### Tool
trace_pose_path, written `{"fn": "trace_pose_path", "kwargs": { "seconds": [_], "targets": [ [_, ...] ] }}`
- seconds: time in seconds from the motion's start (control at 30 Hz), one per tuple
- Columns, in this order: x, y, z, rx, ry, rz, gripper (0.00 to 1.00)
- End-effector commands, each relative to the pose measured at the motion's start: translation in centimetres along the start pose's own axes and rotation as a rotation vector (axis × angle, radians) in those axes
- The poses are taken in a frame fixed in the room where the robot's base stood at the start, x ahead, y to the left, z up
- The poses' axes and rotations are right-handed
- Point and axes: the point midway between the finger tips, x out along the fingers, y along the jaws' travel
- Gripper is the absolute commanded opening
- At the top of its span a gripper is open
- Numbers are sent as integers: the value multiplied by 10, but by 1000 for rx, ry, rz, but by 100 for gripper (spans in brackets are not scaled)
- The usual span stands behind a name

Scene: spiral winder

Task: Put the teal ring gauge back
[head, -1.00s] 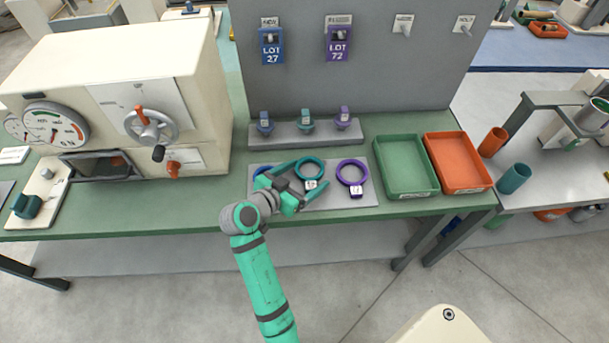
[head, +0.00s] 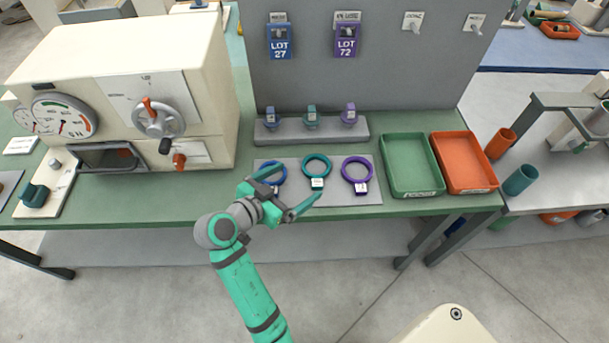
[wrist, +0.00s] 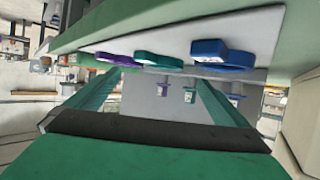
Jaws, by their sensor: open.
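The teal ring gauge (head: 316,160) lies flat on the grey mat (head: 338,198), its white tag toward the front edge. It sits between the blue ring gauge (head: 281,178) and the purple ring gauge (head: 345,170). My gripper (head: 299,182) is open and empty, at the mat's front left, its fingers pointing toward the rings. One finger partly covers the blue ring in the head view. In the wrist view the teal ring (wrist: 150,60) shows beyond the open fingers (wrist: 158,82), apart from them, with the blue ring (wrist: 222,54) at right and the purple ring (wrist: 112,57) at left.
Behind the mat, a grey block (head: 290,134) carries three tagged plugs. A green tray (head: 410,191) and an orange tray (head: 465,187) stand at right. A cream machine (head: 200,85) with a handwheel stands at left. Lot tags hang on the grey back panel (head: 375,85).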

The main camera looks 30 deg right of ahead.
Motion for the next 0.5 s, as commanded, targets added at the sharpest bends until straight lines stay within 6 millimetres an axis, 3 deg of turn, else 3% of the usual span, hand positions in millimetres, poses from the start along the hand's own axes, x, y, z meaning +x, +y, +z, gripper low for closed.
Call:
{"fn": "trace_pose_path", "kwargs": {
  "seconds": [0.2,0.5],
  "targets": [
    [-32,-1,0,1,1,-2,100],
    [-42,0,0,0,0,0,100]
  ]
}}
